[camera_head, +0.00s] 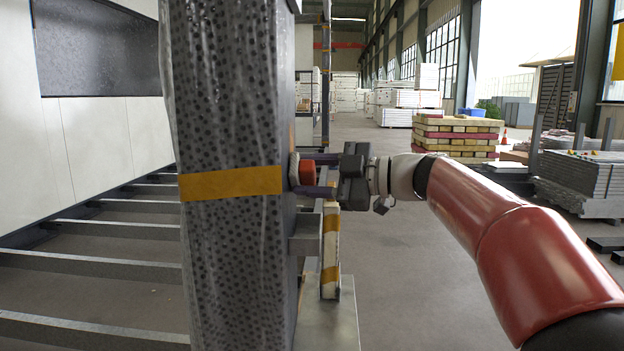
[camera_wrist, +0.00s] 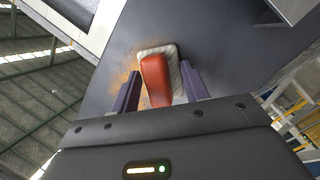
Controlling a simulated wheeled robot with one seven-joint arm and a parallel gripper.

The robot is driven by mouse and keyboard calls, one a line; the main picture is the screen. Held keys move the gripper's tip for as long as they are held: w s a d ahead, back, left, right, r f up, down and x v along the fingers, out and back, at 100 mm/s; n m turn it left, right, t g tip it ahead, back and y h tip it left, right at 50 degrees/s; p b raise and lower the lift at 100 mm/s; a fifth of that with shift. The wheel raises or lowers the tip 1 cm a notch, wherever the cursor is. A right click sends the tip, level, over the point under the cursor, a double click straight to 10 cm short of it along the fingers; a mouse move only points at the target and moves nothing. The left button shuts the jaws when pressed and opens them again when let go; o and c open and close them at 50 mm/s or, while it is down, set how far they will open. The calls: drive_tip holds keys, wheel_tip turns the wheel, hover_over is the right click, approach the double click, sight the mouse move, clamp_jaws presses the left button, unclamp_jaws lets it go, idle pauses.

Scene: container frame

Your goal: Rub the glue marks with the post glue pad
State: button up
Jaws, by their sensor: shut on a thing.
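The post glue pad shows in the wrist view as a red handle (camera_wrist: 156,78) on a whitish pad (camera_wrist: 172,53). The red part (camera_head: 307,172) also shows in the head view, at the right side of the wrapped post (camera_head: 225,110). My gripper (camera_head: 315,174) is shut on the pad's handle, with one dark finger on each side; the wrist view shows it too (camera_wrist: 160,86). The pad lies at the post's dark face (camera_wrist: 210,30) and appears to touch it. Brownish glue marks (camera_wrist: 126,68) show on that face beside the pad's left edge. Any marks under the pad are hidden.
A yellow band (camera_head: 230,183) goes around the post. A striped upright piece (camera_head: 330,250) stands just below my gripper. Grey crossbars (camera_head: 95,265) run on the left. Stacked planks (camera_head: 457,137) and grey panels (camera_head: 585,175) stand farther right. The floor between is open.

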sight(299, 158)
drive_tip(key=shift+w, duration=2.9)
drive_tip(key=s+b, duration=0.1)
drive_tip(key=s+r+b, duration=0.1)
drive_tip(key=s+b, duration=0.2)
drive_tip(key=shift+a+r, duration=0.1)
drive_tip(key=shift+r, duration=0.2)
drive_tip(key=s+b, duration=0.3)
drive_tip(key=b, duration=0.1)
drive_tip(key=shift+s+f, duration=0.15)
drive_tip(key=shift+s, duration=0.4)
drive_tip(key=shift+r+p, duration=0.45)
drive_tip(key=shift+r, duration=0.6)
drive_tip(key=w+p, duration=0.1)
drive_tip(key=w, duration=0.1)
drive_tip(key=w+r+p, duration=0.1)
drive_tip(key=w, duration=0.2)
drive_tip(key=w+p, duration=0.2)
drive_tip(key=shift+w+r, duration=0.15)
drive_tip(key=shift+w, duration=0.05)
drive_tip(key=shift+s+b, duration=0.7)
drive_tip(key=shift+s+r+b, duration=0.1)
drive_tip(key=shift+s+b, duration=0.75)
drive_tip(key=shift+s, duration=0.15)
drive_tip(key=shift+s+b, duration=1.15)
drive_tip(key=shift+b, duration=0.05)
drive_tip(key=shift+s+b, duration=0.6)
drive_tip(key=shift+s, duration=0.25)
